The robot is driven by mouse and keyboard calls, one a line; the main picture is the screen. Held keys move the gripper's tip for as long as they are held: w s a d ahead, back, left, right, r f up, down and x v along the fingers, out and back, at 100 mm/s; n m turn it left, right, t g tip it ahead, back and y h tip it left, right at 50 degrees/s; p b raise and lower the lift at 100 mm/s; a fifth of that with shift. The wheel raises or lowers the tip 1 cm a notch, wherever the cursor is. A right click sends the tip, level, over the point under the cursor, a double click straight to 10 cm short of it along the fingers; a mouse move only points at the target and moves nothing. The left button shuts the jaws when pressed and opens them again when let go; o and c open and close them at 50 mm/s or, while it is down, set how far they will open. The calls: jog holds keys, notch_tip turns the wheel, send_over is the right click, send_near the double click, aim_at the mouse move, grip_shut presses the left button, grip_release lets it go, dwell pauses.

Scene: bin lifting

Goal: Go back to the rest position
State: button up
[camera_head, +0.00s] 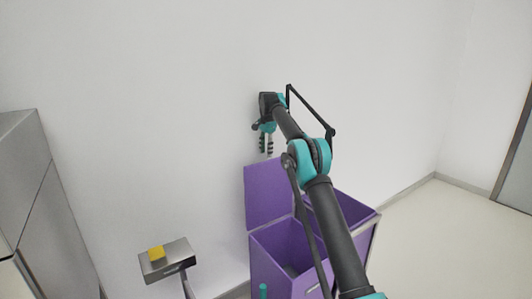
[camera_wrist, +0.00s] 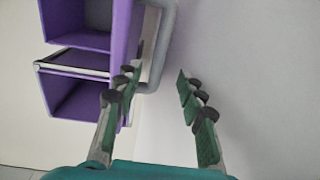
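My gripper (camera_head: 266,143) hangs from the end of my raised arm, fingers down, in front of the white wall in the head view. It is above the raised purple panel of the bin. In the wrist view my gripper (camera_wrist: 158,85) shows two green fingers spread apart with nothing between them. The purple bin (camera_head: 277,265) stands on the floor below my arm, with open compartments; it also shows at the upper left of the wrist view (camera_wrist: 120,60). Part of the bin is hidden behind my arm.
A grey metal cabinet (camera_head: 45,210) stands at the far left. A grey tube (camera_wrist: 157,60) runs beside the bin. The floor at right is clear up to a door (camera_head: 520,165).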

jog(key=shift+d+r, duration=0.15)
jog(key=s+d+r+n+t, duration=0.1)
jog(key=s+d+n+t, duration=0.15)
jog(key=s+d, duration=0.65)
jog(key=s+d+r+n+t, duration=0.15)
jog(key=s+d+n, duration=0.25)
jog(key=s+d, duration=0.5)
jog(key=s+d+f+n, duration=0.1)
jog(key=s+f, duration=0.5)
jog(key=s, duration=0.7)
jog(key=s+d+f+n, duration=0.2)
jog(key=s+f, duration=0.4)
jog(key=s, duration=0.8)
jog(key=s+d+f+n, duration=0.1)
jog(key=s+f, duration=0.5)
jog(key=s, duration=0.7)
jog(key=shift+s+d+f, duration=0.15)
jog(key=shift+d, duration=0.05)
jog(key=shift+c, duration=0.6)
